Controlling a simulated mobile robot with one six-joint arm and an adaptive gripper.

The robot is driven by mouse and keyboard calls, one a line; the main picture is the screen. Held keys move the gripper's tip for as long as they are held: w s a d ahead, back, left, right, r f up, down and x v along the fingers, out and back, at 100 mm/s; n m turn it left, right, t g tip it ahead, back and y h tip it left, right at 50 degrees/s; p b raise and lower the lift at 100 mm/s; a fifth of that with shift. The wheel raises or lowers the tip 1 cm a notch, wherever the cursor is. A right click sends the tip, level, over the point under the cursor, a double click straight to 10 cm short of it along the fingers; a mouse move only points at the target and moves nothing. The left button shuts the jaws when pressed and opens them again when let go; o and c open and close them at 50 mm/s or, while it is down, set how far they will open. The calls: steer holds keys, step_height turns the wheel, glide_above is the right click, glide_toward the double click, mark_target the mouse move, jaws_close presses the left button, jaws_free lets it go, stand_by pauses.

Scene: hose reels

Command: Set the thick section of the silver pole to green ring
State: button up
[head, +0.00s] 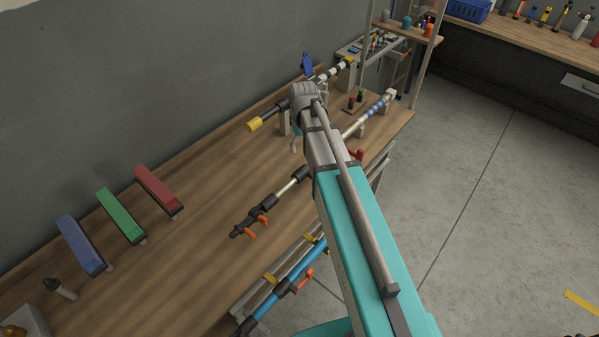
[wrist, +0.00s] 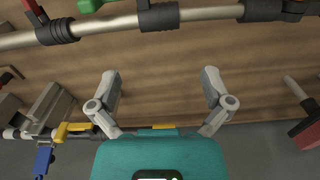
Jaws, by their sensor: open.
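The silver pole (head: 288,188) lies over the workbench in the head view, with black collars and orange levers at its near end. My arm hides its middle; beyond it, a pale section with blue bands (head: 375,111) runs to a holder. In the wrist view a silver pole (wrist: 110,25) with black collars (wrist: 158,16) crosses the top, ahead of my fingertips and apart from them. My gripper (wrist: 161,78) is open, with nothing between its fingers. I cannot make out a green ring on the pole in either view.
Blue (head: 82,244), green (head: 121,215) and red (head: 157,188) blocks stand along the bench's left side. A yellow-tipped black pole (head: 266,118) lies behind my arm. A blue pole (head: 290,275) hangs at the front edge. The bench (head: 190,220) is clear between blocks and silver pole.

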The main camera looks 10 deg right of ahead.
mark_target(301, 170)
steer(key=shift+w+r+n, duration=0.2)
steer(key=shift+w+n, duration=0.1)
steer(key=shift+w, duration=0.05)
steer(key=shift+a, duration=0.1)
steer(key=shift+f, duration=0.2)
step_height(301, 170, down, 13)
steer(key=b, duration=1.3)
steer(key=shift+f+b, duration=0.2)
steer(key=shift+b, duration=0.15)
steer(key=shift+s, duration=0.1)
steer(key=c, duration=1)
